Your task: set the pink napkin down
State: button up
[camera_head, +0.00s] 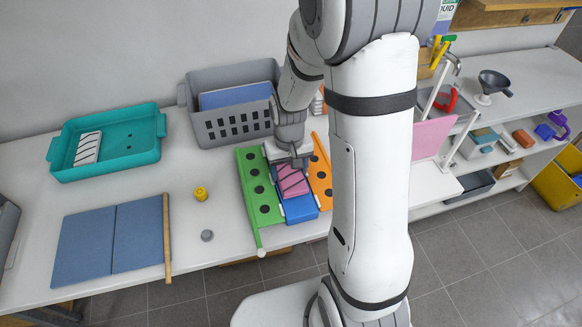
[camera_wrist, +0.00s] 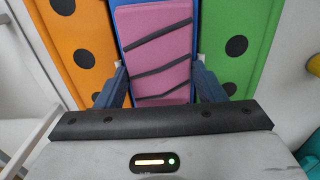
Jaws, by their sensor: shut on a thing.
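The pink napkin (camera_head: 291,181) is a flat pink piece with dark slanting stripes. It also shows in the wrist view (camera_wrist: 152,45), between the two fingers. My gripper (camera_head: 290,165) is shut on it and points down; in the wrist view, my gripper (camera_wrist: 160,85) has a dark finger on each side of the napkin. The napkin is over a blue holder (camera_head: 302,210), whose edges show around it. I cannot tell whether it rests on the blue surface or is held just above. My gripper hides its far end in the head view.
A green board (camera_head: 245,171) and an orange board (camera_head: 320,170), both with dark spots, flank the blue holder. A grey crate (camera_head: 216,127) stands behind. A teal tray (camera_head: 104,170), a blue folding board (camera_head: 85,245), a yellow piece (camera_head: 201,194) and a grey knob (camera_head: 207,236) are at left.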

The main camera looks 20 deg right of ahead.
aim_at(289, 173)
jog(key=shift+f, duration=0.15)
jog(key=o, duration=1)
notch_tip(289, 173, up, 12)
jog(key=s+r+t, duration=0.1)
jog(key=s+r, duration=0.2)
jog(key=s, duration=0.4)
jog(key=s+r+t, duration=0.2)
jog(key=s+r, duration=0.2)
jog(key=s, duration=0.3)
jog(key=shift+d, duration=0.25)
jog(key=shift+s, duration=0.1)
